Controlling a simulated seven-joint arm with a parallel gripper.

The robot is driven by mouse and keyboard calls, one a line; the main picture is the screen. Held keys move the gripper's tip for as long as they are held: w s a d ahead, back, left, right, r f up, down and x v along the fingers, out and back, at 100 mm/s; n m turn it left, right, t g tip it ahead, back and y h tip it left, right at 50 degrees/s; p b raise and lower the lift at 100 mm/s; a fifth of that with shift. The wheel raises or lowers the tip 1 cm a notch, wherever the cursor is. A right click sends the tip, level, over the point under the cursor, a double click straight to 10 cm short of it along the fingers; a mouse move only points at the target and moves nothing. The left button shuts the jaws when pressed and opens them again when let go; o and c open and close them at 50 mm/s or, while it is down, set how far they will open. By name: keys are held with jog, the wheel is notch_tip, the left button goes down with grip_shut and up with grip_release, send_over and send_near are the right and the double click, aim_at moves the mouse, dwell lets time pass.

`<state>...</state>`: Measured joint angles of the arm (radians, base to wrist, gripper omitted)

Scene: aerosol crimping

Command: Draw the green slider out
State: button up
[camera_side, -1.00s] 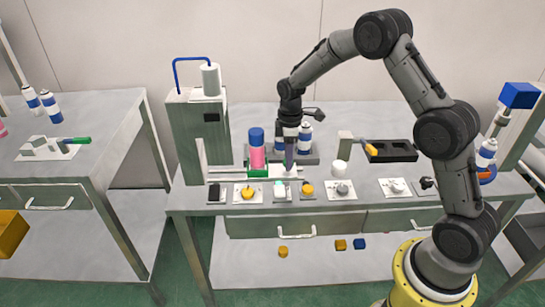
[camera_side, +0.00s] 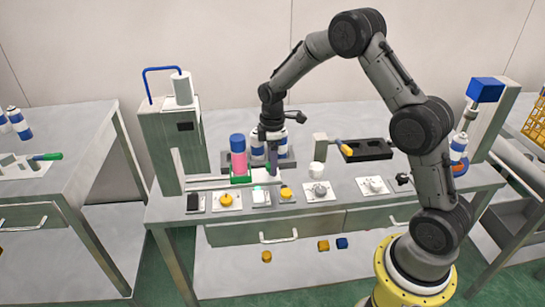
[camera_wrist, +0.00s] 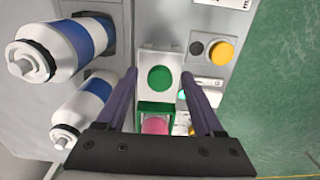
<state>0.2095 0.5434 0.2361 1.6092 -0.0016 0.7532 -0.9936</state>
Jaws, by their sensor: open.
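The green slider (camera_side: 240,179) sits low on the press at the left of the bench. A pink can with a blue cap (camera_side: 238,153) stands upright on it. In the wrist view its green frame (camera_wrist: 155,107) lies beside a pale plate with a round green disc (camera_wrist: 159,78); I cannot tell whether the disc belongs to the slider. My gripper (camera_side: 274,174) points down just right of the can. In the wrist view its open fingers (camera_wrist: 160,76) stand on either side of the plate, with a gap to each side. Contact cannot be seen.
Blue-and-white cans (camera_wrist: 80,110) stand close behind my gripper. The press column (camera_side: 172,140) is at the left. Button and knob plates (camera_side: 228,201) line the front edge. A black tray (camera_side: 366,150) lies to the right.

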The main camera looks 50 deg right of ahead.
notch_tip(320, 180, up, 14)
dwell(0.5)
